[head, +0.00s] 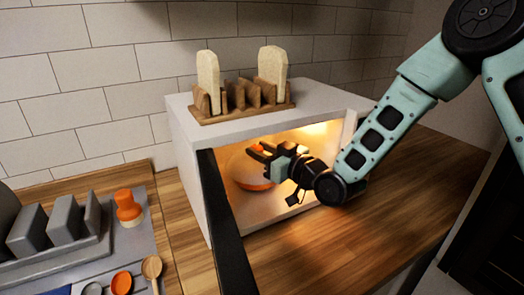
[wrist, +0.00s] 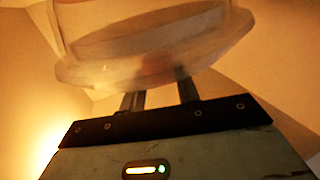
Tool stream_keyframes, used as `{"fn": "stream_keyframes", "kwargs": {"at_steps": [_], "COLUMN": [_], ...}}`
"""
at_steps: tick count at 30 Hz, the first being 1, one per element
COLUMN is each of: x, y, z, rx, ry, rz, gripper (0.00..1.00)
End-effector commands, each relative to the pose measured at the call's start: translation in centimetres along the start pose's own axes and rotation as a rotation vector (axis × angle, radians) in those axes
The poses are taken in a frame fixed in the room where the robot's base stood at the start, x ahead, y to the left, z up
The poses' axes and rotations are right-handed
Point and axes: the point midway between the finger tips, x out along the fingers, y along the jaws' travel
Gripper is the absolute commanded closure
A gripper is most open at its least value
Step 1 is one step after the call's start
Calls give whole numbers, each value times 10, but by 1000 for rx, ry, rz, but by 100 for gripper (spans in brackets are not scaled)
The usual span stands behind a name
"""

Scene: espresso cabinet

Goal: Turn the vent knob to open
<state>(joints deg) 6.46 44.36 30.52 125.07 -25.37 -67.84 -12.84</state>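A pale round covered dish with an orange lower edge (head: 258,186) sits inside the open white cabinet (head: 185,150). A small orange part, which looks like the vent knob (head: 258,147), shows at the top of its cover. My gripper (head: 259,152) reaches into the cabinet above the dish, its fingers close to the orange part. In the wrist view the translucent cover (wrist: 150,40) fills the upper middle. My two dark fingers are apart there, with a blurred orange patch between them. Whether they touch the knob is unclear. The knob's setting cannot be read.
The cabinet's dark-edged door (head: 226,230) stands open at the front left. A wooden rack (head: 240,106) with two bread slices is on the cabinet top. A grey tray (head: 125,240) with utensils lies at left. The wooden counter (head: 400,180) at right is clear.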

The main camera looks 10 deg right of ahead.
Motion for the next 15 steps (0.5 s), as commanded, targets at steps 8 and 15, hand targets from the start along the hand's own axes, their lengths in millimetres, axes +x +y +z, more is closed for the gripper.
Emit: {"fn": "stream_keyframes", "kwargs": {"at_steps": [8,15], "x": [0,0], "y": [0,-4], "z": [0,3], "rx": [0,-1], "ry": [0,2], "rz": [7,85], "gripper": [92,92]}}
